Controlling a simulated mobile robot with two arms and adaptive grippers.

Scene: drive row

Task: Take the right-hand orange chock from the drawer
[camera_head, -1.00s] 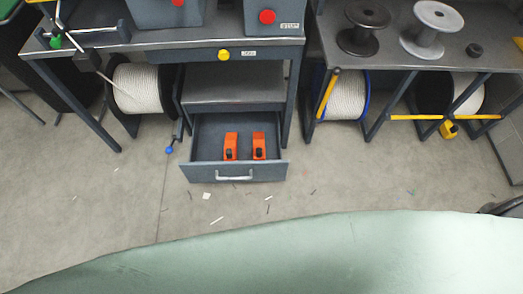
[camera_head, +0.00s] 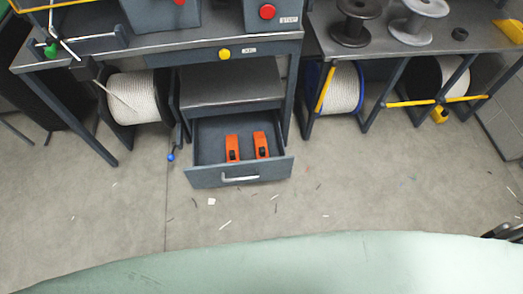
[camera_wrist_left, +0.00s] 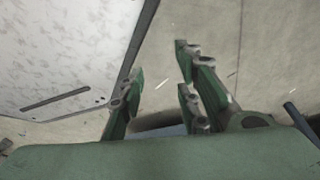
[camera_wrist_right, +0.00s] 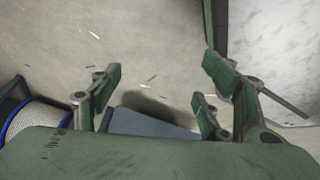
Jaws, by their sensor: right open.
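In the head view the right-hand orange chock (camera_head: 261,145) lies in the pulled-out grey drawer (camera_head: 238,177), beside the left-hand orange chock (camera_head: 232,148). A small gap separates the two chocks. My right gripper is open and empty in the right wrist view (camera_wrist_right: 160,90), above the floor, with a dark blue-grey surface below its fingers. My left gripper is open and empty in the left wrist view (camera_wrist_left: 155,88), also over the floor. Neither gripper is clearly visible in the head view, and no chock shows in the wrist views.
The drawer sits under a workbench (camera_head: 130,52) with a yellow button (camera_head: 224,54). Rope spools (camera_head: 133,97) stand beneath the benches. A second bench (camera_head: 300,20) at right carries empty reels (camera_head: 356,22). The floor (camera_head: 330,190) before the drawer is clear apart from small scraps.

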